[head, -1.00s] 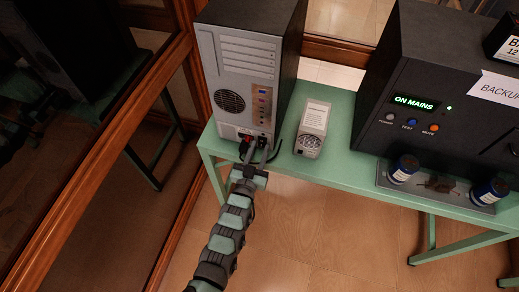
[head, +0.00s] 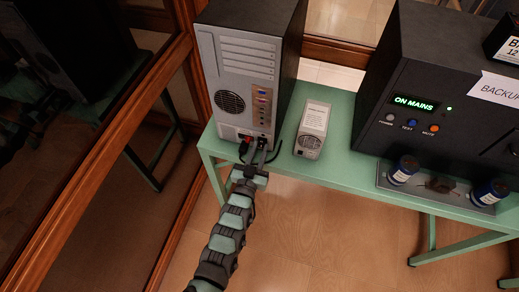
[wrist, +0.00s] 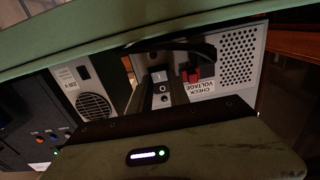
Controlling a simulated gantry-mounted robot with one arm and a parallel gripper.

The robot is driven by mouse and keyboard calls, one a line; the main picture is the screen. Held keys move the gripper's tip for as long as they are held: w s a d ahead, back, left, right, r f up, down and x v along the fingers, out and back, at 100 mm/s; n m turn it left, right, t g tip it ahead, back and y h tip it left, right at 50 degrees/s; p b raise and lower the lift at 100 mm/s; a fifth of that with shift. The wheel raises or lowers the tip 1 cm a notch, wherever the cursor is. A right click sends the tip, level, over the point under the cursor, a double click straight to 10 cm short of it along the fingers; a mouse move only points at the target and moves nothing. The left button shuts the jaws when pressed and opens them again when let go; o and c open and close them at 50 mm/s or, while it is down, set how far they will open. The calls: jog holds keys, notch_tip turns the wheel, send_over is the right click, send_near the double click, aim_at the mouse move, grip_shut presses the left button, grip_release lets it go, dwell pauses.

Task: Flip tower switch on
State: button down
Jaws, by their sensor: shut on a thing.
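The tower (head: 239,80) stands upright at the left of the green bench with its silver panel facing me. Its black power switch, marked I and O, shows in the wrist view (wrist: 161,87) between my fingers. My gripper (head: 258,147) reaches the tower's lower panel. Its two dark fingers (wrist: 161,98) are close together at the switch and shut on it. A red part (wrist: 193,75) with a "CHECK VOLTAGE" label (wrist: 200,87) sits beside the switch. The fingers hide part of the switch, and I cannot tell which side is pressed.
A black cable (wrist: 185,47) loops by the switch. A small grey box (head: 312,128) with a label stands right of the tower. A large black backup unit (head: 440,90), reading "ON MAINS", stands farther right. The green bench (head: 340,160) has bare space between them.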

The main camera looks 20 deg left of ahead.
jog(key=shift+f, duration=0.15)
jog(key=shift+f+b, duration=0.35)
jog(key=shift+b, duration=0.85)
jog(key=shift+t+b, duration=0.4)
jog(key=shift+r, duration=0.3)
jog(key=c, duration=1.5)
grip_release()
jog(key=s, duration=0.3)
jog(key=s+p, duration=0.1)
jog(key=s, duration=0.3)
jog(key=s+d+f, duration=0.1)
jog(key=s, duration=0.2)
jog(key=shift+s+d+f+p, duration=0.1)
jog(key=shift+s+p, duration=0.25)
jog(key=shift+o, duration=0.2)
